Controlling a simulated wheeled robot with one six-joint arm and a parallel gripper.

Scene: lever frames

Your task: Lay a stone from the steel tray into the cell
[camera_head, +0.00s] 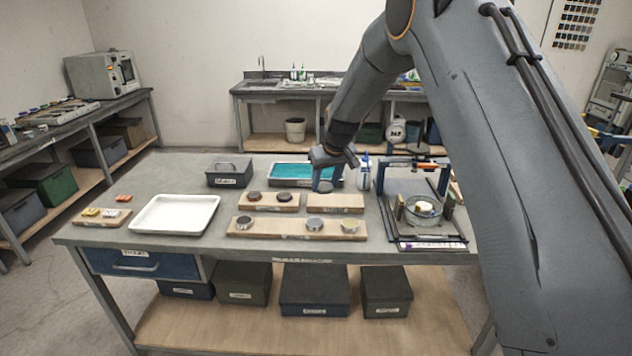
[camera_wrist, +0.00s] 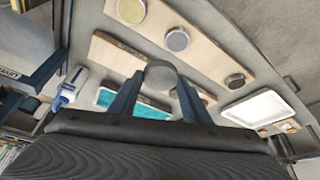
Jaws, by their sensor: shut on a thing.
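My gripper (camera_head: 325,184) is shut on a grey round stone (camera_wrist: 161,75), held between the two blue fingers in the wrist view. In the head view the stone (camera_head: 325,188) is small and partly covered by the fingers, above the back right wooden board (camera_head: 336,204). A metal-rimmed tray with a teal inside (camera_head: 290,168) lies behind my gripper; I cannot tell whether it is the steel tray. A round, clear-walled cell (camera_head: 423,211) with a pale top stands in the lever frame (camera_head: 386,190) to the right, apart from my gripper.
The front board (camera_head: 270,230) carries dark, grey and yellowish discs; the back left board (camera_head: 270,209) carries dark reddish discs. A white tray (camera_head: 174,214) lies left. A dark box (camera_head: 229,176) and a white-and-blue bottle (camera_head: 364,174) stand behind. The lever frame's uprights and crossbar flank the cell.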

